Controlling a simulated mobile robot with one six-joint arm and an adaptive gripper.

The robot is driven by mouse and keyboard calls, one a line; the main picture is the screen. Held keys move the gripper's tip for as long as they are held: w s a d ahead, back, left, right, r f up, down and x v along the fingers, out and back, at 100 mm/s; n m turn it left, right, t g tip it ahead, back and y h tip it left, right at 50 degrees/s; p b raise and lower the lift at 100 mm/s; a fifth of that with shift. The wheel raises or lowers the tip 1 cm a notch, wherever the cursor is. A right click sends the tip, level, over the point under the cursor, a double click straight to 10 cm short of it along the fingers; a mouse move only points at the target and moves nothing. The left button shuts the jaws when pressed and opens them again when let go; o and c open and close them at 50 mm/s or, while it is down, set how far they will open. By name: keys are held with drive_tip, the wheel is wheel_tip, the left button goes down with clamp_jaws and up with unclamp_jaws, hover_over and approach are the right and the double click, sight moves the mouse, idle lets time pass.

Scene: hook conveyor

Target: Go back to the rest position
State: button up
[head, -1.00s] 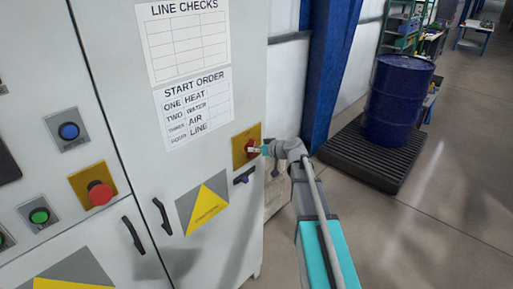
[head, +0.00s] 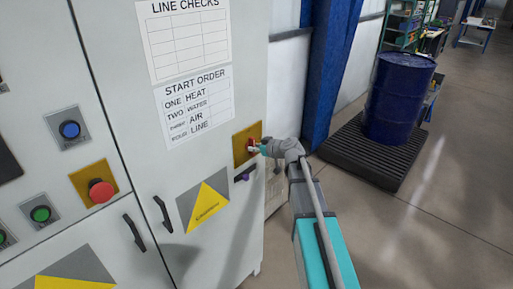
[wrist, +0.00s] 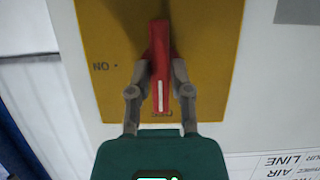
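A red rotary switch handle (wrist: 160,65) stands out from a yellow plate (wrist: 215,40) on the cabinet front. The word "ON" shows on the plate in the wrist view, which is turned upside down. My gripper (wrist: 160,72) has one finger on each side of the handle, and both fingertips appear to touch it. In the head view, my gripper (head: 262,149) reaches the yellow plate (head: 240,151) from the right and partly hides the handle. My arm stretches up from the lower right.
The grey cabinet (head: 150,170) fills the left, with a red mushroom button (head: 101,191), a blue button (head: 69,129) and a green button (head: 40,214). A small purple part (head: 243,174) sits below the switch. A blue drum (head: 398,98) stands on a black pallet (head: 350,150).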

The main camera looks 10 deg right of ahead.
drive_tip(key=o, duration=0.3)
